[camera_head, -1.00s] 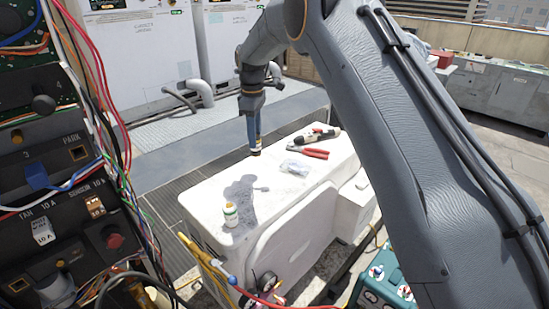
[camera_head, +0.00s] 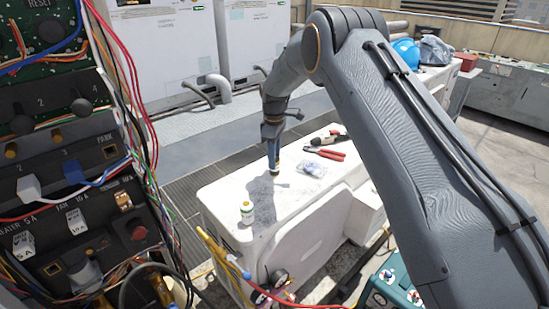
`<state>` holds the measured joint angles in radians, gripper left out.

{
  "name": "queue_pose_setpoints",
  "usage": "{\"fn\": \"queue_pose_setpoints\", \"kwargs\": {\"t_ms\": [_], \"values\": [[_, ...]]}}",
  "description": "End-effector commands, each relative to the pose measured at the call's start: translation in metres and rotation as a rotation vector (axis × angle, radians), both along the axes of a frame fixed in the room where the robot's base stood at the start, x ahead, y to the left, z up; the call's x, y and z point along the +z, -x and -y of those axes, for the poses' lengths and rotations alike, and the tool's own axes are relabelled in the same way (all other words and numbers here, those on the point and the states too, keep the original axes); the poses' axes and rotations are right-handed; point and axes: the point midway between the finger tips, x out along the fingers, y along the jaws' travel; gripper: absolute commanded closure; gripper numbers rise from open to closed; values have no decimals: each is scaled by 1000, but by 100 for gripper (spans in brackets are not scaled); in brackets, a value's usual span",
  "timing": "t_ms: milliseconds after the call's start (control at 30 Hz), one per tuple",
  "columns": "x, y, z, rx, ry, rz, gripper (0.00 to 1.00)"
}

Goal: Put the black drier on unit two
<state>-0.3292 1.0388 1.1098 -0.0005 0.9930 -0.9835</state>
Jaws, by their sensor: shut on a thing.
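My gripper (camera_head: 273,168) points straight down over the top of the white condenser unit (camera_head: 320,205), left of the pliers. It is shut on a small dark thing at its tips. That thing is too small and hidden to tell whether it is the black drier. I cannot tell whether it touches the unit's top. The arm's shadow falls beside it. Two more white condenser units (camera_head: 165,55) (camera_head: 252,38) stand behind. No number two is readable on any unit.
Red-handled pliers (camera_head: 325,153), a clear bag (camera_head: 311,169) and a small white bottle (camera_head: 247,212) are on the near unit. An open wired panel (camera_head: 70,130) fills the left. A teal case (camera_head: 388,284) and gauges (camera_head: 278,279) are in front. A blue helmet (camera_head: 407,53) is at the back.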

Motion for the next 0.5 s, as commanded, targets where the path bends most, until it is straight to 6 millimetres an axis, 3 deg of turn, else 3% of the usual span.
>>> {"fn": "queue_pose_setpoints", "kwargs": {"t_ms": [33, 67, 167, 500], "values": [[-2, 0, 0, 0, 0, 0, 100], [-2, 0, 0, 0, 0, 0, 67], [-2, 0, 0, 0, 0, -1, 52], [1, 0, 0, 0, 0, 0, 52]]}}
